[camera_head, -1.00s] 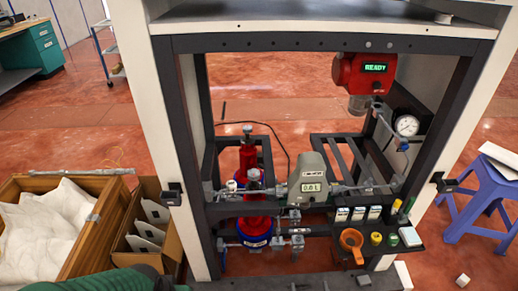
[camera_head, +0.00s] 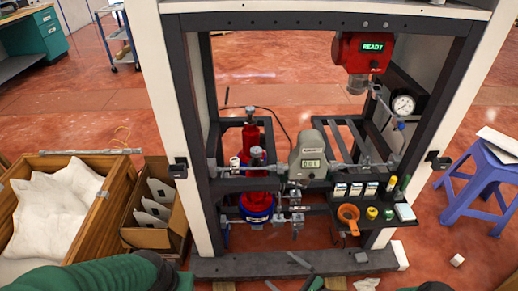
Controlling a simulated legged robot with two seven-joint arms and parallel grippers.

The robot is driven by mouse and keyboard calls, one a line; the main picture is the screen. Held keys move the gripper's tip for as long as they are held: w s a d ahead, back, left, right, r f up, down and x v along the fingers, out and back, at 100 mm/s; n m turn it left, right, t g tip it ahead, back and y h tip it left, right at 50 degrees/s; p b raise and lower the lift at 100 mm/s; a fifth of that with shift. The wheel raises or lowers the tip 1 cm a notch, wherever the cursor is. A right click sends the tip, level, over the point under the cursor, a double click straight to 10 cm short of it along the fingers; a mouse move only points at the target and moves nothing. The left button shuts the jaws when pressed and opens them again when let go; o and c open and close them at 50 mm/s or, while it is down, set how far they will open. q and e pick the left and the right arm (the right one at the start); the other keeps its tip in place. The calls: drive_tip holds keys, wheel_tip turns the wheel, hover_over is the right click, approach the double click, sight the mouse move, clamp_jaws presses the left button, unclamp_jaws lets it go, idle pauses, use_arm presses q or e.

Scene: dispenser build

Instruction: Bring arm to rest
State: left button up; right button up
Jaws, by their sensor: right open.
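My right gripper (camera_head: 313,284) shows only in small part at the bottom edge, low in front of the frame's base. It is open, and I see nothing between its fingers. A bit of my right arm shows at the bottom edge to its right. My left arm, green with a dark joint, crosses the bottom left corner in front of the cardboard box. My left gripper is out of view.
The dispenser frame (camera_head: 186,120) holds a red READY unit (camera_head: 358,62), a grey meter (camera_head: 309,155) and red cylinders (camera_head: 250,143). A parts shelf (camera_head: 342,219) juts out front. A wooden crate (camera_head: 113,203), cardboard box (camera_head: 152,238) and blue stool (camera_head: 487,177) flank it.

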drive_tip(key=s+a+r+n+g+y, duration=0.1)
drive_tip(key=s+a+r+n+g, duration=0.25)
drive_tip(key=s+n+g, duration=0.35)
drive_tip(key=s+d+r+n+g+h, duration=0.7)
drive_tip(key=s+d+r+n+h, duration=0.15)
drive_tip(key=d+n+h, duration=0.3)
drive_tip(key=w+d+r+n+t+h+p, duration=0.1)
drive_tip(key=r+n+t+p, duration=0.1)
drive_tip(key=r+p, duration=1.1)
drive_tip(key=d+r+n+t+h+p, duration=0.2)
drive_tip(key=r+p, duration=1.2)
drive_tip(key=r, duration=0.8)
drive_tip(key=shift+w+d+r+t, duration=0.15)
drive_tip(key=shift+w+r+t, duration=0.25)
drive_tip(key=shift+t, duration=0.1)
drive_tip(key=shift+n, duration=0.25)
